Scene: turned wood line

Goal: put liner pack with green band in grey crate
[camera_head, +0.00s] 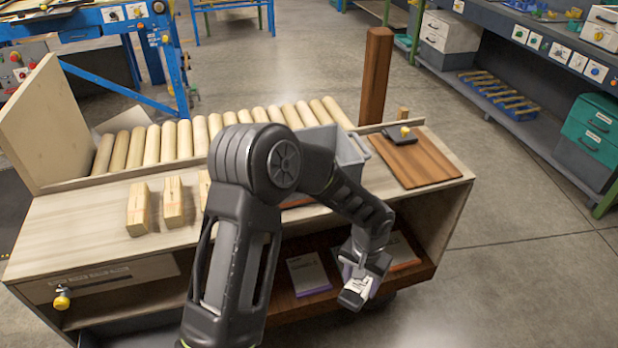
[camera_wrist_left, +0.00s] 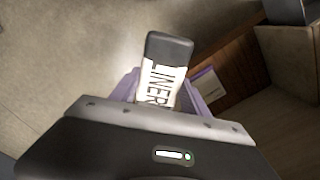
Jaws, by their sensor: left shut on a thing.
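My left gripper (camera_head: 362,286) is shut on a liner pack in front of the cabinet's open lower shelf. In the left wrist view the liner pack (camera_wrist_left: 158,92) shows a white face with dark letters that look like LINER. Purple shows on both sides of it, and a dark end is beyond the letters. I cannot make out a green band. The grey crate (camera_head: 351,154) stands on the bench top behind my left arm, which hides much of it. My right gripper is not in view.
A flat pack (camera_head: 308,272) with a purple edge lies on the lower shelf; another (camera_head: 404,251) has a reddish edge. Wooden blocks (camera_head: 138,212) stand on the bench top, left of my arm. A brown board (camera_head: 415,163) lies right of the crate. A roller row (camera_head: 170,140) runs behind.

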